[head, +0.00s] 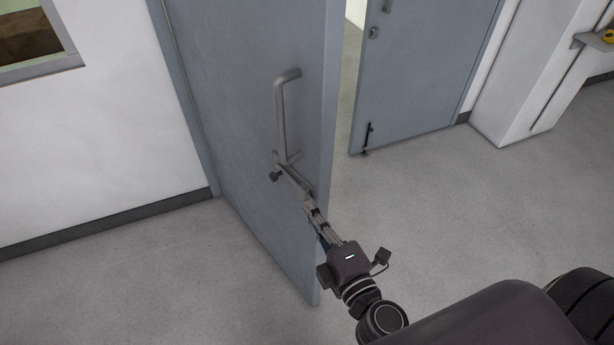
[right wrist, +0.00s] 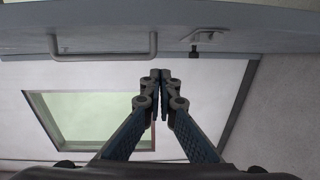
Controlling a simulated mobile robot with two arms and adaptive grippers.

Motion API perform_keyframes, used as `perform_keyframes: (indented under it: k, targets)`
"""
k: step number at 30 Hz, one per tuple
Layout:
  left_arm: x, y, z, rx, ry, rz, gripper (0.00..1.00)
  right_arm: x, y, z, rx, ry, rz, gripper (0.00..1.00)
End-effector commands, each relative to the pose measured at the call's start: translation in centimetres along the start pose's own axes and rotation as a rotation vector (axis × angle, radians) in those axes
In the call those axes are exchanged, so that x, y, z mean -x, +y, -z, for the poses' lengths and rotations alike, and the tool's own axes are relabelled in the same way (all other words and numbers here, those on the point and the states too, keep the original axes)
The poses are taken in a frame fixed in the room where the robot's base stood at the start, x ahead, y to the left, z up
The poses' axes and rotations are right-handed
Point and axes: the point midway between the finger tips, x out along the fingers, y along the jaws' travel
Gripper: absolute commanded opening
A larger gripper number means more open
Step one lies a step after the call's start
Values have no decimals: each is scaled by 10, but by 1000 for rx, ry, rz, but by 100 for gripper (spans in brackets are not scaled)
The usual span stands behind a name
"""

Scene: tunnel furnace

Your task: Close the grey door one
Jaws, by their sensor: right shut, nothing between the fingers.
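The grey door (head: 225,90) stands ajar at the centre of the head view, with a gap on its right side. It carries a vertical pull handle (head: 281,115) and a lever below it (head: 290,172). In the right wrist view the door (right wrist: 275,22) spans the top, with the pull handle (right wrist: 103,55) and lever (right wrist: 206,37). My right gripper (head: 309,205) is shut and empty, close to the door's free edge just below the lever. Its closed tips show in the right wrist view (right wrist: 160,77). Whether they touch the door is unclear. My left gripper is out of view.
A second grey door leaf (head: 419,75) stands beyond the gap on the right. A white wall with a window (head: 35,40) is at the left. A white column (head: 528,70) and a small shelf (head: 592,42) are at the right. The grey floor (head: 480,220) is clear.

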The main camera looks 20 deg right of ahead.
Motion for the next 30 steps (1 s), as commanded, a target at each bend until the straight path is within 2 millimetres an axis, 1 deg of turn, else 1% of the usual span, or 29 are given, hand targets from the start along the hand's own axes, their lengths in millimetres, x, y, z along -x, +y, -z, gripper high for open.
perform_keyframes:
  k: [1,2,3,6,8,11,16,21,24,27,30]
  targets:
    - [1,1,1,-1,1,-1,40,2,16,1,19,1,-27,0]
    - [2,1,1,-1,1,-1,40,3,23,1,28,1,-40,0]
    - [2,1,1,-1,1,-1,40,3,29,2,36,2,-50,0]
    - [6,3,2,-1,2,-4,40,0,37,2,46,1,-62,0]
    - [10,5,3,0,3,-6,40,-5,38,2,46,1,-63,0]
    - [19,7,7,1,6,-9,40,-19,41,2,44,1,-63,0]
    - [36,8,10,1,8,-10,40,-50,44,2,43,1,-62,0]
    - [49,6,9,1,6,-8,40,-84,44,2,43,1,-61,0]
    - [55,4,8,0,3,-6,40,-100,44,0,43,1,-60,0]
    - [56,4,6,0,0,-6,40,-101,42,-18,46,0,-58,0]
    - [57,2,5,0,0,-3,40,-104,41,-28,43,2,-59,0]
